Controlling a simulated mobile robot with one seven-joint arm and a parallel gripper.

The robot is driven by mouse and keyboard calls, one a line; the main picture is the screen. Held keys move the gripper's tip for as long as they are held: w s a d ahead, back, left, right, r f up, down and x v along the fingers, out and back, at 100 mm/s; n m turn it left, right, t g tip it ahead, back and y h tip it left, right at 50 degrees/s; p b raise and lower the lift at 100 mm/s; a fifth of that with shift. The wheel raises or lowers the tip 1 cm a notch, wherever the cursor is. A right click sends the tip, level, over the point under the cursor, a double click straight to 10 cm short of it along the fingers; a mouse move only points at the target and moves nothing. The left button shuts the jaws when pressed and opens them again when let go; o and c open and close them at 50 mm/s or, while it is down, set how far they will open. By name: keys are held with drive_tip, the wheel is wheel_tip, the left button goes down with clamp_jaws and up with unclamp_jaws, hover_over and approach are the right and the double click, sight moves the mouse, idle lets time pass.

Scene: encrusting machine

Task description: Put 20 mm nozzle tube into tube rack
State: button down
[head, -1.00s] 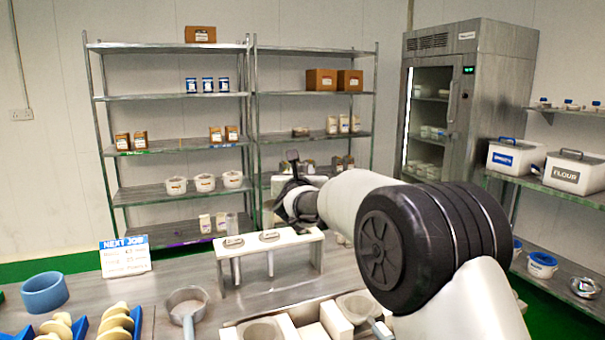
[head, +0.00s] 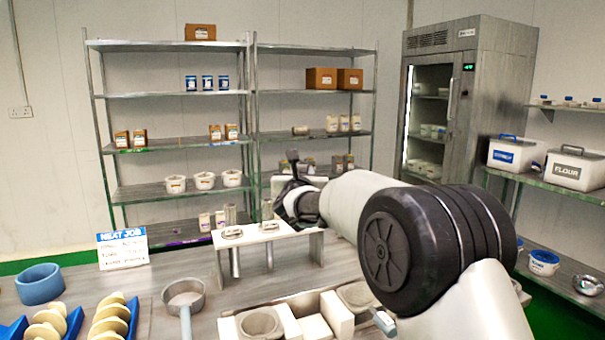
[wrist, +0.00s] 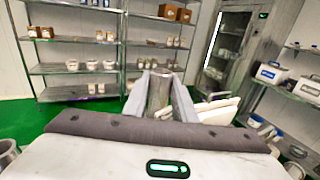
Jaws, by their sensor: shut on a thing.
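In the wrist view, my gripper (wrist: 160,92) is shut on a grey metal cylinder, which looks like the nozzle tube (wrist: 160,88). The tube stands roughly upright between the two fingers. In the head view my wrist ends in a dark gripper part beyond the tube rack (head: 306,234); the fingertips and held tube cannot be made out there. The rack is a white raised board on legs on the table. Two metal tubes hang through its left and middle parts, their ring tops on the board. Its right part is partly hidden by my arm.
A saucepan-like scoop (head: 184,298), a blue ring (head: 40,284) and blue trays of pale discs stand left on the table. A box with bowls and white blocks (head: 337,315) lies in front of the rack. A "NEXT JOB" sign (head: 123,248) stands behind. Shelves line the wall.

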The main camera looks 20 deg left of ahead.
drive_tip(key=shift+f+b, duration=1.8)
drive_tip(key=shift+f, duration=2.55)
drive_tip(key=c, duration=1.4)
unclamp_jaws()
drive_tip(key=shift+o, duration=1.1)
drive_tip(key=shift+f, duration=0.1)
drive_tip(key=shift+s, duration=0.15)
drive_tip(key=v, duration=0.7)
drive_tip(key=shift+s, duration=0.15)
